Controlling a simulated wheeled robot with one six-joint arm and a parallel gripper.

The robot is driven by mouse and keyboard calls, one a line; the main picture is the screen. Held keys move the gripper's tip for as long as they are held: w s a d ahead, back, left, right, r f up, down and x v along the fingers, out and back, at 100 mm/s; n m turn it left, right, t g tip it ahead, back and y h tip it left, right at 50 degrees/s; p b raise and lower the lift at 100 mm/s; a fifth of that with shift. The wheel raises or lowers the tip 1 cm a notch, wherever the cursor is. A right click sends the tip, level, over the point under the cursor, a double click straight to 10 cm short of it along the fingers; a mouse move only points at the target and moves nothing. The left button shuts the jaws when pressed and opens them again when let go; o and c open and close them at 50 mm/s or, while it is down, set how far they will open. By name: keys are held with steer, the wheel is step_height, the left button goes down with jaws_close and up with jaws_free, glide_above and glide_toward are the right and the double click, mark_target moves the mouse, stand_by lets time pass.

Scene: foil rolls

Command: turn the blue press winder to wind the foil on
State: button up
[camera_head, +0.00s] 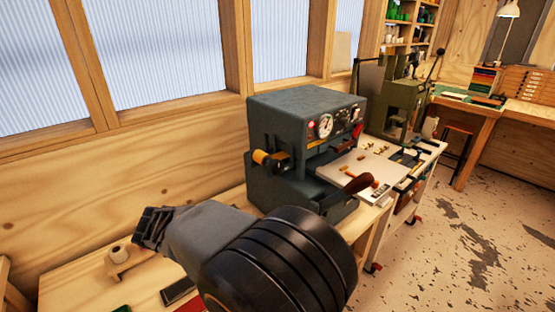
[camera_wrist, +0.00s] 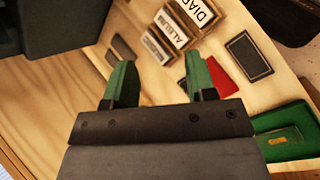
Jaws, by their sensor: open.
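The blue press (camera_head: 262,200) is a dark blue-grey box machine with a round gauge on its front, standing on the bench in the head view. On its left side is a black fitting with an orange-yellow part (camera_head: 262,158), which may be the winder; a turning handle is too small to make out. A dark block at the top left of the wrist view (camera_wrist: 65,25) looks like part of the press. My gripper (camera_wrist: 159,80) has two green fingertips, wide apart, with nothing between them. It is over the wooden bench, apart from the press.
The wrist view shows white label blocks (camera_wrist: 180,28), a red book (camera_wrist: 223,85), a dark card (camera_wrist: 248,56) and a green case (camera_wrist: 285,135) on the bench. A brown-knobbed lever (camera_head: 358,183) sticks out in front of the press. A green press (camera_head: 400,105) stands beyond.

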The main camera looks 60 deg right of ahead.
steer(key=w+d+r+n+g+h+p, duration=0.1)
steer(key=d+r+n+g+h+p, duration=0.2)
steer(key=d, duration=0.5)
steer(key=n+h, duration=0.6)
steer(key=h, duration=0.1)
glide_toward(271, 168)
steer(key=shift+g, duration=0.4)
steer(key=p+x, duration=0.1)
steer(key=x, duration=0.2)
steer(key=p+x, duration=0.1)
steer(key=x, duration=0.3)
steer(key=p+x, duration=0.1)
steer(key=x, duration=0.3)
steer(key=shift+w+d+f+p, duration=0.15)
steer(key=shift+w+f+p, duration=0.15)
steer(key=shift+f+p, duration=0.1)
steer(key=shift+s+d, duration=0.2)
steer(key=shift+d, duration=0.45)
steer(key=shift+c, duration=0.4)
steer(key=c, duration=0.8)
steer(key=shift+r, duration=0.1)
steer(key=shift+c, duration=0.2)
steer(key=shift+y+p, duration=0.3)
steer(key=shift+p, duration=0.2)
